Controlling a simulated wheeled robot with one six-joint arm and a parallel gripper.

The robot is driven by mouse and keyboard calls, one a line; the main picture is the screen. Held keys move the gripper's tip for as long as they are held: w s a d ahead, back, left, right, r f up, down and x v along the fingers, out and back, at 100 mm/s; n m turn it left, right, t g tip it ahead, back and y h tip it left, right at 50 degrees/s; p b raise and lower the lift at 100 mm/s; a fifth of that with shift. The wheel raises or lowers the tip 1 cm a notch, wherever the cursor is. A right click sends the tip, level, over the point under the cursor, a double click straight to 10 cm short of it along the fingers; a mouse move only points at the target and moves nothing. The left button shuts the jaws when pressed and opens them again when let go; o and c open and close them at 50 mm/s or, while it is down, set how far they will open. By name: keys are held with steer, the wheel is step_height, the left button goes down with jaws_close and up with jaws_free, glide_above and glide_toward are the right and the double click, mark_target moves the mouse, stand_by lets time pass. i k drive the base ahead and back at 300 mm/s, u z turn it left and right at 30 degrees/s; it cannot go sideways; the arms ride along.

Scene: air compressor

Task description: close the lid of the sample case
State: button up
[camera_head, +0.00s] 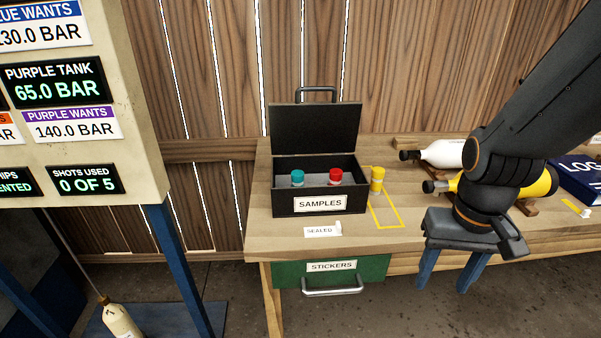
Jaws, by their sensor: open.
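The sample case (284,205) is a dark box labelled SAMPLES on the wooden bench. Its lid (315,128) stands raised at the back, about upright, with a handle (317,93) on its top edge. A teal-capped vial (297,177) and a red-capped vial (336,176) stand inside the open case. A yellow-capped vial (377,180) stands outside, just right of the case. My gripper (448,282) is at the right, well apart from the case. Its two blue fingers point down, spread open with nothing visible between them, in front of the bench edge.
A yellow outline (401,227) and a SEALED tag (320,231) lie on the bench (262,232). A white bottle (443,153), a yellow bottle (446,186) and a blue book (578,178) lie at the right. A green STICKERS drawer (285,274) is below. A display panel (130,150) stands left.

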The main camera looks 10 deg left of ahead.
mark_target(297, 126)
steer(key=u, duration=0.5)
steer(key=k, duration=0.55)
steer(key=u, duration=0.7)
steer(key=i, duration=0.9)
steer(key=z, duration=0.7)
